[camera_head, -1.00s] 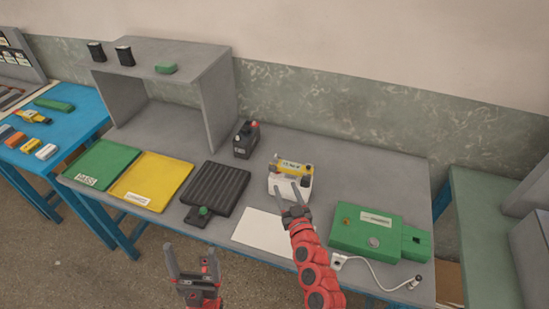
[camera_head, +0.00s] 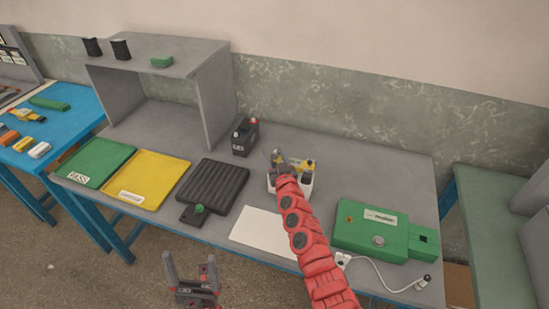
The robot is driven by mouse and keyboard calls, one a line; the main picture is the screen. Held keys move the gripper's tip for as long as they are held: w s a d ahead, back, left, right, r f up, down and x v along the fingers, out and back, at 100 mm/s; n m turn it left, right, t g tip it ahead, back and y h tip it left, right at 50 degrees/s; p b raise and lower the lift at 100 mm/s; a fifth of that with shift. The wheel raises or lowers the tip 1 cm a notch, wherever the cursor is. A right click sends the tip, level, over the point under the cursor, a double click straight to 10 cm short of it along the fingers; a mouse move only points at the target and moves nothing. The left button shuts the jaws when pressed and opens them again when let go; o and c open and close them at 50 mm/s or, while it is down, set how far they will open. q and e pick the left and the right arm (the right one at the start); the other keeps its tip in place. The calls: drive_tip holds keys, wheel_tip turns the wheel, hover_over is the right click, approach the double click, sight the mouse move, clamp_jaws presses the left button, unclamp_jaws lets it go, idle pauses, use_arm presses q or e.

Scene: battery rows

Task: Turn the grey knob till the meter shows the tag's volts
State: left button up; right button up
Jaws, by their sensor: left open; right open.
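The grey knob (camera_head: 378,241) is on the top face of the green box (camera_head: 352,232) at the right of the bench. A pale label (camera_head: 380,217) sits on that box; its writing is too small to read. No meter reading can be made out. My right gripper (camera_head: 277,153) is open at the yellow device in the white holder (camera_head: 306,187); my red arm hides part of both, and I cannot tell whether the fingers touch the device. My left gripper (camera_head: 187,262) is open and empty in front of the bench edge.
A black battery (camera_head: 245,138) stands behind the holder. A ribbed black mat (camera_head: 213,186), a yellow tray (camera_head: 150,181) and a green tray (camera_head: 97,163) lie to the left. A white sheet (camera_head: 262,229) lies in front. A white cable (camera_head: 378,269) runs along the front right.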

clamp_jaws()
idle(0.4)
